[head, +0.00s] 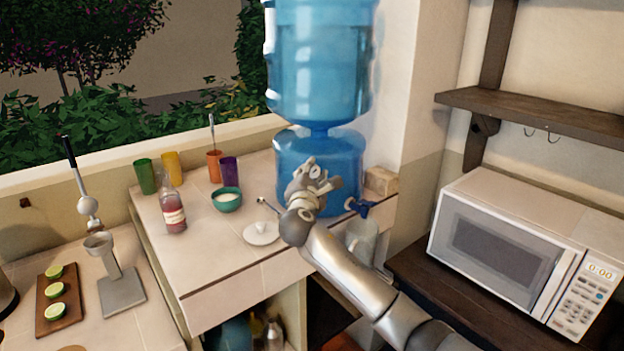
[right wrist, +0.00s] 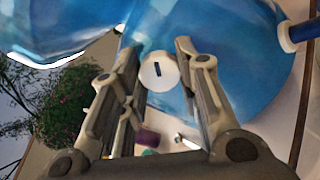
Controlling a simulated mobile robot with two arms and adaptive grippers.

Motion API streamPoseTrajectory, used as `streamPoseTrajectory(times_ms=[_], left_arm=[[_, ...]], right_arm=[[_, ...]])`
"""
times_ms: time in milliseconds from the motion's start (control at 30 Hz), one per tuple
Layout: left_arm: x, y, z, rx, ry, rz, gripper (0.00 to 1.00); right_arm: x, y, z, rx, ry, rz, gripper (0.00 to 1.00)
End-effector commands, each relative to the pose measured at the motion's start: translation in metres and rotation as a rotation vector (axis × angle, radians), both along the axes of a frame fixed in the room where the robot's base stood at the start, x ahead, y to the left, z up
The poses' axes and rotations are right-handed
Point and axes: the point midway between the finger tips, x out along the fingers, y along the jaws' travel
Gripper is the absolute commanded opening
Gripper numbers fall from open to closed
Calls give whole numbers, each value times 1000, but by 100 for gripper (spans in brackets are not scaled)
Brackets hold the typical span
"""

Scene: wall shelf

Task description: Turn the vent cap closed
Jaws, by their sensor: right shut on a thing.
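The vent cap is a small round white knob with a dark slot (right wrist: 158,72) on the blue water dispenser (head: 318,60). In the right wrist view it sits between the two fingers of my right gripper (right wrist: 157,52), and its slot runs nearly upright. In the head view my right gripper (head: 318,180) is at the front of the dispenser's lower part, and its fingers hide most of the cap. The gripper is shut on the cap. My left gripper is not in view.
A blue tap (head: 359,206) sticks out right of my gripper. A white lid (head: 261,233), a teal bowl (head: 227,200), a red bottle (head: 174,212) and several coloured cups stand on the tiled counter to the left. A microwave (head: 510,250) stands at right under a wooden shelf (head: 540,112).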

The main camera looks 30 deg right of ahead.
Motion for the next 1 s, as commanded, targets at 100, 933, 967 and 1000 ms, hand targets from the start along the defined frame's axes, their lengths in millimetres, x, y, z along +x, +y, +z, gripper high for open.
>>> streamPoseTrajectory(times_ms=[100,933,967,1000], left_arm=[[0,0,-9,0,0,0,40],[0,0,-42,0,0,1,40],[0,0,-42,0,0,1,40],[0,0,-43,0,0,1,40]], right_arm=[[0,0,-3,87,-72,-1,6],[0,0,-2,551,-468,-2,6],[0,0,-2,557,-473,-2,6],[0,0,-2,565,-480,-2,6]])
